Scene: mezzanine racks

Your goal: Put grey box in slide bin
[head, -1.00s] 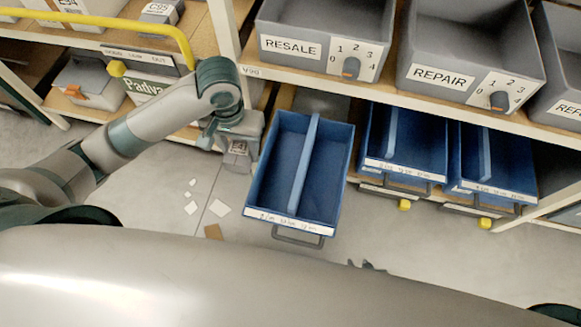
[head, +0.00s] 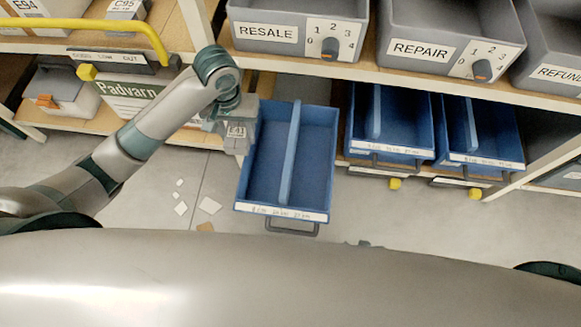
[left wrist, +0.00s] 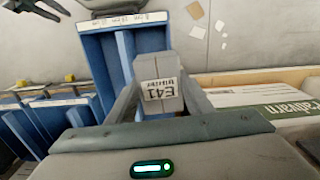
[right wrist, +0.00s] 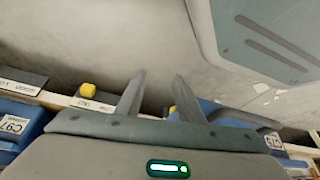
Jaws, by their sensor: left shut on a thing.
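The grey box (left wrist: 158,82), labelled E41, is between the fingers of my left gripper (left wrist: 160,100), which is shut on it. In the head view the grey box (head: 237,138) is at the left wall of the pulled-out blue slide bin (head: 262,165), below my left gripper (head: 235,120). I cannot tell whether box and bin touch. The slide bin (left wrist: 98,60) has a lengthwise divider, and both visible compartments look empty. My right gripper (left wrist: 32,8) shows at the corner of the left wrist view; in its own view the right gripper (right wrist: 157,95) is open and empty.
Two more blue bins (head: 405,140) (head: 490,150) sit in the rack at right. Grey bins marked RESALE (head: 265,32) and REPAIR (head: 420,48) stand on the shelf above. A yellow rail (head: 100,24) and a Padvarn carton (head: 125,95) are at left. Scraps (head: 209,205) lie on the floor.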

